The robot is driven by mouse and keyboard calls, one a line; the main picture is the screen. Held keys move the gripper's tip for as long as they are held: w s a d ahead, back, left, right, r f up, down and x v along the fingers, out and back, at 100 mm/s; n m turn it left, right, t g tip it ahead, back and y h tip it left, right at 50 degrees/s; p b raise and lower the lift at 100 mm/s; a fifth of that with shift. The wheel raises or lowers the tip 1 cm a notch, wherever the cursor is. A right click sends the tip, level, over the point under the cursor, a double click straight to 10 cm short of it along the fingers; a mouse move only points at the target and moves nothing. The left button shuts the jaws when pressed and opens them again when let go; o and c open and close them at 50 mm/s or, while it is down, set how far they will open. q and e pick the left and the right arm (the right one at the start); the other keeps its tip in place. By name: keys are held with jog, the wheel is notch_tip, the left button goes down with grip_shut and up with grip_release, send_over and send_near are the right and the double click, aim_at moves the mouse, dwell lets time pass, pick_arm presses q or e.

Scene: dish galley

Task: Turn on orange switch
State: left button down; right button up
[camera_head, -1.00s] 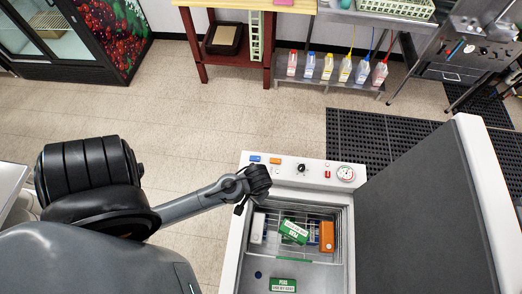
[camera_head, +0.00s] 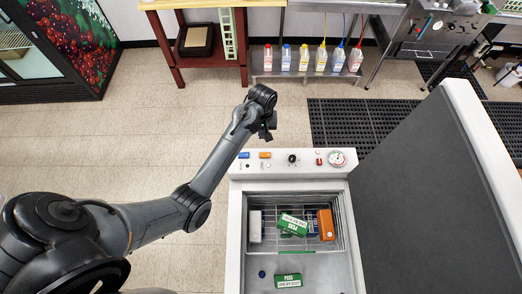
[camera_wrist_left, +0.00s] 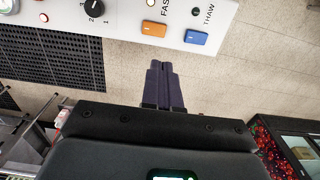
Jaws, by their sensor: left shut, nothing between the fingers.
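The orange switch (camera_head: 265,155) is on the white control panel of the chest freezer, between the blue switch (camera_head: 244,155) and a black dial (camera_head: 292,158). In the left wrist view the orange switch (camera_wrist_left: 154,28) is at the top, labelled FAST, with the blue THAW switch (camera_wrist_left: 196,37) to its right. My left gripper (camera_head: 268,132) hangs just beyond the panel's far edge, near the orange switch in the picture. Its fingers (camera_wrist_left: 164,66) are shut and empty, apart from the switch, over the floor in the wrist view. My right gripper is not in view.
The open freezer (camera_head: 236,235) holds a wire basket with boxes, including an orange box (camera_head: 326,224) and green PEAS boxes (camera_head: 288,281). Its raised grey lid (camera_head: 425,200) stands on the right.

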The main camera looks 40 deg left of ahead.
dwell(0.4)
pick_arm(q)
jog(key=p, duration=0.1)
send_near(262, 154)
notch_tip(262, 154, down, 7)
jog(key=shift+w+a+r, duration=0.1)
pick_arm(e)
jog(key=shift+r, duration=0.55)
